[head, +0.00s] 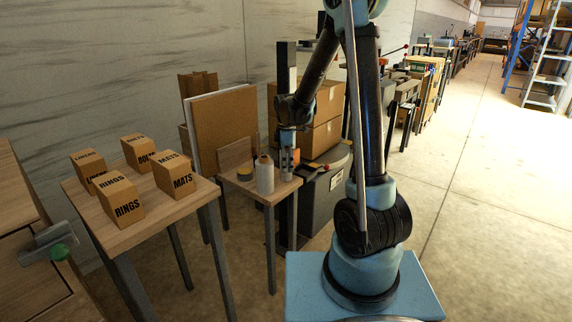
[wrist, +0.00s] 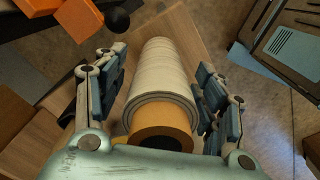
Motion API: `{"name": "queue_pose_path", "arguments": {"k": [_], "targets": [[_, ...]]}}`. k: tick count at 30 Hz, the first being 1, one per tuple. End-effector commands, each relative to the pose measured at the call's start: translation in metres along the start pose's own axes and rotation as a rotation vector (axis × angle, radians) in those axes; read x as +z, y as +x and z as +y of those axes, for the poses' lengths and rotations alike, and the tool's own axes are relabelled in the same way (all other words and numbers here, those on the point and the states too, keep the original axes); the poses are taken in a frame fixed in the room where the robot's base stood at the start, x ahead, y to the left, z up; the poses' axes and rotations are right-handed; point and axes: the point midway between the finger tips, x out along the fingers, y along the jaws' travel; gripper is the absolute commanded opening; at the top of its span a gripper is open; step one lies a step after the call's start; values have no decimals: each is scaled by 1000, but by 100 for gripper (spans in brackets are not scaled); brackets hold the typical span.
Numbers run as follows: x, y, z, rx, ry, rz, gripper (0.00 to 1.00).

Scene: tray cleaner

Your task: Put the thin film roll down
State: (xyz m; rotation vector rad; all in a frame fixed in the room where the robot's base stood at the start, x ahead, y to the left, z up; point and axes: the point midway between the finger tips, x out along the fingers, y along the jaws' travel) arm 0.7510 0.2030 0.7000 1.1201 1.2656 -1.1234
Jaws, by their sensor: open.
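In the wrist view a pale, ridged roll (wrist: 160,75) with an orange-brown core at its near end lies between the two fingers of my gripper (wrist: 167,98). The fingers are open, with a visible gap on the right side; the left gap is narrow. In the head view my gripper (head: 288,165) points down over the right part of a small wooden table (head: 245,190). A white roll (head: 264,176) stands upright on that table, just left of my gripper. I cannot tell whether it is the same roll.
A yellow-and-dark round item (head: 244,174) sits left of the white roll. Cardboard boxes (head: 328,102) are stacked behind on a dark bin (head: 325,200). A second table (head: 135,228) at left holds several labelled boxes. Open floor (head: 480,190) lies to the right.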

Motion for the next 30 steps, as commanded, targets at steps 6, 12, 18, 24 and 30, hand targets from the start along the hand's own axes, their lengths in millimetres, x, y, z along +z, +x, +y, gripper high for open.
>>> {"name": "queue_pose_path", "arguments": {"k": [6, 12, 18, 24, 30], "targets": [[0, -8, 0, 0, 0, 0, 64], [0, -36, -1, 0, 0, 0, 64], [-1, -70, -1, 0, -1, 0, 64], [-1, -101, 0, 0, -2, 0, 64], [-1, -118, 0, 0, -2, 0, 64]]}}
